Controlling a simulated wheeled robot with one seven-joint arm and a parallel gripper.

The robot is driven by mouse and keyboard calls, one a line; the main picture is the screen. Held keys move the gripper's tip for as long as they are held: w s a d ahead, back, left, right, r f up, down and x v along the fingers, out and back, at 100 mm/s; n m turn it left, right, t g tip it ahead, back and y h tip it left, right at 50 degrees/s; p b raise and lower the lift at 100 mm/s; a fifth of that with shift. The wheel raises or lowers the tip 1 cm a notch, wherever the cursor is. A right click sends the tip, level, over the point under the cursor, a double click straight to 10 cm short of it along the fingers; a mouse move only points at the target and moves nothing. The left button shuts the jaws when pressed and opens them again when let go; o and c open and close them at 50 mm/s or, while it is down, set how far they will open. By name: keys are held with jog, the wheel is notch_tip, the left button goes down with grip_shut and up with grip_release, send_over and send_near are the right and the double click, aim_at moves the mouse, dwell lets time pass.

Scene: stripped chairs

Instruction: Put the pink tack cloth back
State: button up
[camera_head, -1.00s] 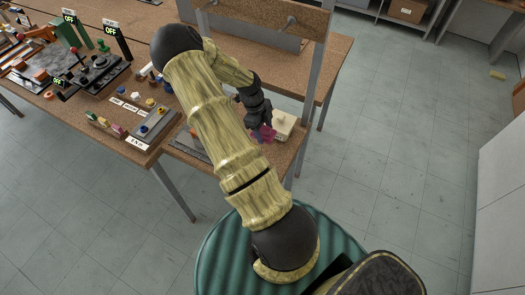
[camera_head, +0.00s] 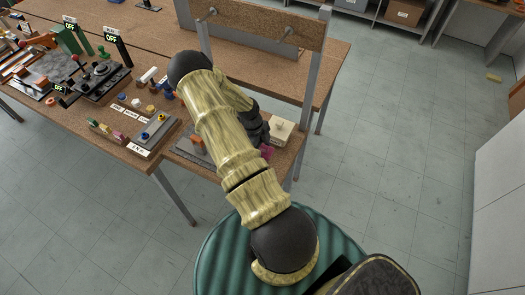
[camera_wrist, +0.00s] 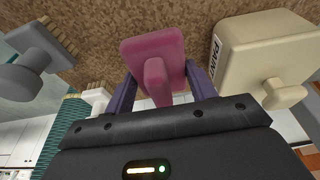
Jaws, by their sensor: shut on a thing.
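The pink tack cloth (camera_wrist: 150,52) is a pink slab with a raised grip. In the wrist view my gripper (camera_wrist: 160,82) is shut on it, a purple finger on each side. In the head view the pink tack cloth (camera_head: 266,152) shows only in part below my dark gripper (camera_head: 259,134), at the bench's right end. My arm hides much of that spot. It is close to the cork bench top; I cannot tell whether it touches.
A cream knobbed box (camera_wrist: 262,55) with a label stands close to the right of the cloth, also in the head view (camera_head: 283,132). A grey brush-like tool (camera_wrist: 38,60) is on the left.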

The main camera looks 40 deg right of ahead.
jog(key=shift+f+p, duration=0.3)
jog(key=shift+f, duration=0.95)
jog(key=shift+f, duration=0.2)
jog(key=o, duration=1)
jog(key=shift+r, duration=0.1)
jog(key=shift+r, duration=0.1)
jog(key=b+v, duration=0.4)
jog(key=v, duration=0.7)
jog(key=shift+w+r+b, duration=0.1)
jog(key=shift+r+b, duration=0.1)
jog(key=shift+b, duration=0.1)
jog(key=shift+r, duration=0.3)
